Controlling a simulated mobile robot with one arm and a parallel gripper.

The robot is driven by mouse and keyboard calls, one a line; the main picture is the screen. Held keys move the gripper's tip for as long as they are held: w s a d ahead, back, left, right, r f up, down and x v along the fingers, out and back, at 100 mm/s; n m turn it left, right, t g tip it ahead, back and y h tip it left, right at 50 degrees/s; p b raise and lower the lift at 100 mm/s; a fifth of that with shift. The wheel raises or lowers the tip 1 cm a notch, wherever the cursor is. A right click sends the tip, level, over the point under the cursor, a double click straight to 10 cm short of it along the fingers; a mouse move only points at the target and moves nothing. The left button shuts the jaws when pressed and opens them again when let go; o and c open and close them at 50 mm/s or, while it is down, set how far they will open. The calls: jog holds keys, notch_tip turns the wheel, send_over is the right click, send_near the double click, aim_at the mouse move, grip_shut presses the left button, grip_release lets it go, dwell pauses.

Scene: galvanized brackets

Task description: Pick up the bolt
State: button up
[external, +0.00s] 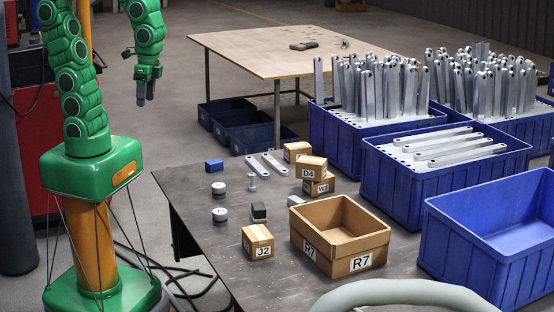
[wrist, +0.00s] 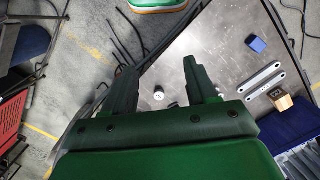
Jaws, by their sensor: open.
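The bolt (external: 252,182) is a small grey metal piece with a wider head, standing on the dark table in the external view, just below two flat metal brackets (external: 267,165). In the wrist view I cannot make it out clearly; my gripper hides part of the table. My gripper (external: 145,96) hangs in the air to the left of the table, well above and apart from the bolt. Its two dark fingers (wrist: 158,76) are spread in the wrist view, with nothing held. A white-topped cylinder (wrist: 158,92) shows far below between them.
An open R7 carton (external: 345,262), small stacked boxes (external: 312,167) and blue crates (external: 400,185) stand to the right.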

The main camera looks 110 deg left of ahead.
jog(key=w+a+f+n, duration=0.2)
jog(key=w+a+f, duration=0.2)
jog(key=w, duration=0.5)
jog(key=n+t, duration=0.1)
jog(key=n, duration=0.4)
send_over(251, 175)
jog(key=s, duration=0.1)
jog(key=f, duration=2.1)
jog(key=shift+s+a+f, duration=0.1)
jog(key=shift+a, duration=0.25)
jog(key=shift+a+f, duration=0.35)
jog(key=shift+f, duration=1.4)
jog(key=shift+w+d+f, duration=0.2)
jog(key=shift+w+f, duration=0.05)
jog(key=shift+f, duration=0.6)
jog(key=shift+w+d+f, duration=0.15)
jog(key=shift+w+f, duration=0.05)
jog(key=shift+f, duration=1.5)
grip_shut()
